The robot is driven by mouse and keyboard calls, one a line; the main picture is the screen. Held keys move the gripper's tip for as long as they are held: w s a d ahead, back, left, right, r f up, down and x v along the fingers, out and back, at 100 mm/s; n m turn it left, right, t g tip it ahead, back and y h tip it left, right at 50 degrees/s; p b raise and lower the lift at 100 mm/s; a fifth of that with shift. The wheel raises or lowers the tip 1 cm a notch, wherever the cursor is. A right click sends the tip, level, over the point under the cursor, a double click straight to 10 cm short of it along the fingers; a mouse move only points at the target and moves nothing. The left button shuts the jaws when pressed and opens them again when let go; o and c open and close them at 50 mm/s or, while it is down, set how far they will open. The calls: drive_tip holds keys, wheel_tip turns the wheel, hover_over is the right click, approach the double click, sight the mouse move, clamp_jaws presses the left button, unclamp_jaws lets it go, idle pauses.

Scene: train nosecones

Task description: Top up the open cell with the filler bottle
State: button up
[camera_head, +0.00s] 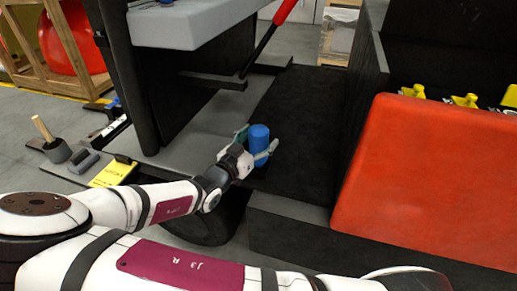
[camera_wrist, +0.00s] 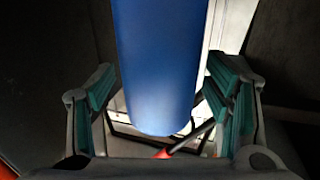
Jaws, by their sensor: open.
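A blue bottle (camera_head: 259,138) stands upright on the dark floor panel near the middle of the head view. My gripper (camera_head: 257,146) is open, with one finger on each side of the bottle. In the wrist view the blue bottle (camera_wrist: 160,70) hangs down between the teal finger pads of my gripper (camera_wrist: 166,105), with a gap at each side. Its label and cap are not visible. Yellow caps (camera_head: 465,100) show behind a large red-orange panel (camera_head: 430,175) at the right. I cannot tell which cell is open.
A red lever (camera_head: 284,12) rises behind the bottle. A grey seat-like block (camera_head: 190,24) overhangs at the upper left. A dark wall (camera_head: 368,70) stands between bottle and caps. A yellow card (camera_head: 113,172) and a wooden-handled tool (camera_head: 50,140) lie left.

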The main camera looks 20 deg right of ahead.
drive_tip(key=shift+c, duration=0.6)
drive_tip(key=c, duration=1.4)
drive_tip(key=shift+c, duration=0.5)
drive_tip(key=shift+r, duration=0.1)
